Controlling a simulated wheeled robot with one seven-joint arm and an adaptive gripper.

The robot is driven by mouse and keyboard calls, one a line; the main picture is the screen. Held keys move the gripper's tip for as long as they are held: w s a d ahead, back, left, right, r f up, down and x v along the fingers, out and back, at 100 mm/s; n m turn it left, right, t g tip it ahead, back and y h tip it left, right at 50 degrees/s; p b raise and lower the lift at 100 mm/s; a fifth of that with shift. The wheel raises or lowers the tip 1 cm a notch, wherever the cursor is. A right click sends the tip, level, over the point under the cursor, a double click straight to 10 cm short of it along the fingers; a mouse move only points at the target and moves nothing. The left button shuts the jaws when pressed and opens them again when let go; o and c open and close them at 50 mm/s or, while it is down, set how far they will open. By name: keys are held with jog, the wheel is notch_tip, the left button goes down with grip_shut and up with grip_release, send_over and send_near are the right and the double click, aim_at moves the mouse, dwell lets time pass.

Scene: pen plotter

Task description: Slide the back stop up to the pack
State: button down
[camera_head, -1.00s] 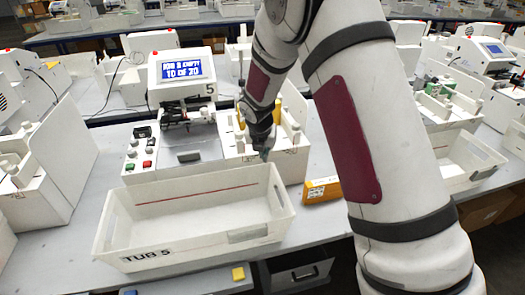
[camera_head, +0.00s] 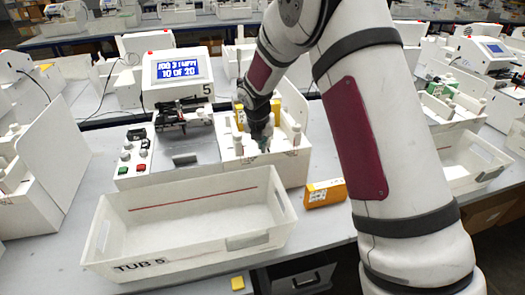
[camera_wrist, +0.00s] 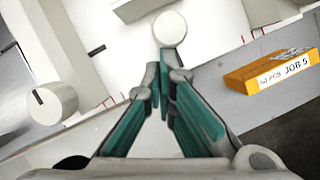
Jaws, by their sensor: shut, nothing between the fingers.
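My gripper (camera_head: 263,144) is shut and empty, pointing down over the white bay (camera_head: 290,165) at the right of machine 5. In the wrist view its green-padded fingers (camera_wrist: 163,80) meet at the tips, just below a round white knob (camera_wrist: 170,28); I cannot tell whether they touch it. A second white knob (camera_wrist: 52,104) stands at the left there. A white post (camera_head: 297,134) shows at the bay's right in the head view. Yellow pieces (camera_head: 274,106) show in the bay behind my gripper. I cannot tell which part is the back stop; the pack is not clearly seen.
An empty white tub (camera_head: 120,243) marked TUB 5 stands in front of the machine. An orange box (camera_head: 325,193) lies right of it; its JOB 5 label shows in the wrist view (camera_wrist: 272,72). The machine's screen (camera_head: 178,69) reads 10 of 20.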

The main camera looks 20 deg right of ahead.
jog(key=w+b, duration=0.4)
jog(key=w, duration=0.2)
jog(key=shift+w+f, duration=0.15)
jog(key=shift+w, duration=0.1)
jog(key=shift+w+b, duration=0.55)
jog(key=shift+b, duration=0.05)
jog(key=shift+r, duration=0.2)
jog(key=shift+s, duration=0.1)
